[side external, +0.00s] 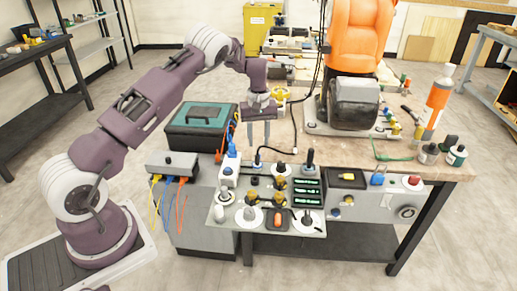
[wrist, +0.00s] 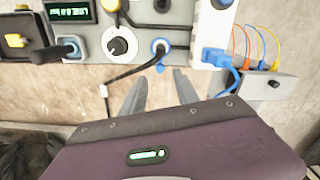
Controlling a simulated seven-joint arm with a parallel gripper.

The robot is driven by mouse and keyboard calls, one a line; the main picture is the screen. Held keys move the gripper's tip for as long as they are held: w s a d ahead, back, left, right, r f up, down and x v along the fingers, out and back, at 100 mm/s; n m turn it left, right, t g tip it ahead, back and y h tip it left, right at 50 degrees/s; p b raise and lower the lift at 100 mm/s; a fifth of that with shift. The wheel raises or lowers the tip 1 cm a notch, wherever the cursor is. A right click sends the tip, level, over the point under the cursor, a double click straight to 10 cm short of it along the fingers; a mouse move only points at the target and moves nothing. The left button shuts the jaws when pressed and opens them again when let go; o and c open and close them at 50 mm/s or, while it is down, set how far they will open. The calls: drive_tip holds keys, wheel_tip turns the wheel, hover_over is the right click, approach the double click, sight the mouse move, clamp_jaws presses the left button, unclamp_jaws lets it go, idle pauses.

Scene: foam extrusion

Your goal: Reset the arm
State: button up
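My arm is purple with white joints and reaches over the workbench from the left in the side external view. My gripper (side external: 258,132) points straight down above the bench, near the back edge of the control panel (side external: 232,213). Its two grey fingers are apart with nothing visible between them. In the wrist view my gripper (wrist: 158,86) also shows its fingers spread, with bare bench and a black cable near the tips. The panel (wrist: 138,18) with knobs and plugs lies beyond the fingertips there.
A teal-topped toolbox (side external: 202,125) stands left of my gripper. A large orange robot (side external: 360,40) stands at the bench's back right. A grey box (side external: 172,164) with coloured cables sits at the front left. An orange-and-white bottle (side external: 437,98) and small bottles (side external: 456,155) stand at the right.

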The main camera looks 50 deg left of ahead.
drive_tip(key=shift+r, duration=0.9)
drive_tip(key=shift+r, duration=0.1)
drive_tip(key=s+d+r+m+t, duration=0.1)
drive_tip(key=s+d+r+m, duration=0.1)
drive_tip(key=s+d+r, duration=0.45)
drive_tip(key=s+d+r+m+t+h, duration=0.1)
drive_tip(key=s+d+r, duration=0.2)
drive_tip(key=r, duration=0.6)
drive_tip(key=s+d+r+m+t, duration=0.1)
drive_tip(key=s+d+r+m, duration=0.1)
drive_tip(key=s+d+r, duration=0.45)
drive_tip(key=s+d+m+t, duration=0.1)
drive_tip(key=s+d+m, duration=0.1)
drive_tip(key=s, duration=0.8)
drive_tip(key=s+d+r+m+t+y, duration=0.1)
drive_tip(key=s+d+m, duration=0.2)
drive_tip(key=s, duration=0.6)
drive_tip(key=shift+s+r+m+t, duration=0.3)
drive_tip(key=shift+s+m, duration=0.05)
drive_tip(key=shift+m, duration=0.65)
